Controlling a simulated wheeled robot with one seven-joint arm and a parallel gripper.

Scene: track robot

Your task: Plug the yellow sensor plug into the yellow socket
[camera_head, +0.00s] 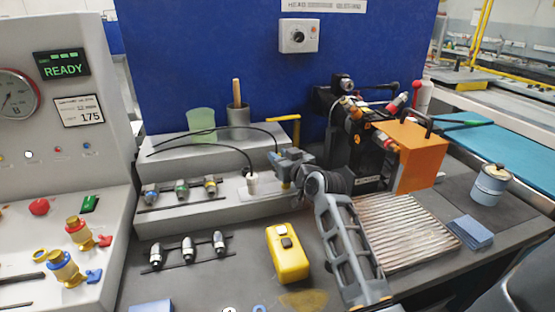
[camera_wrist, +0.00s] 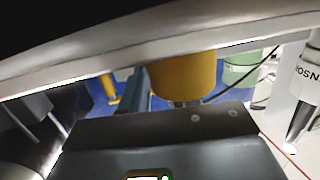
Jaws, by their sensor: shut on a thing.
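My gripper (camera_head: 285,168) is above the right part of the grey stepped ledge. It is shut on the yellow sensor plug, which shows as a yellow-gold cylinder (camera_wrist: 182,75) in the wrist view. In the head view the plug is mostly hidden by the gripper, and a black cable runs from there to the left. A metal fitting with a yellow band, apparently the yellow socket (camera_head: 210,185), is on the ledge left of my gripper, beside green-banded and blue-banded ones. The plug is apart from it. The plug's tip is hard to make out.
A white plug (camera_head: 253,182) with a black cable stands just left of my gripper; it also shows in the wrist view (camera_wrist: 304,85). Behind are a green cup (camera_head: 201,122) and a grey cup (camera_head: 238,122). A yellow box (camera_head: 288,258) lies in front.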

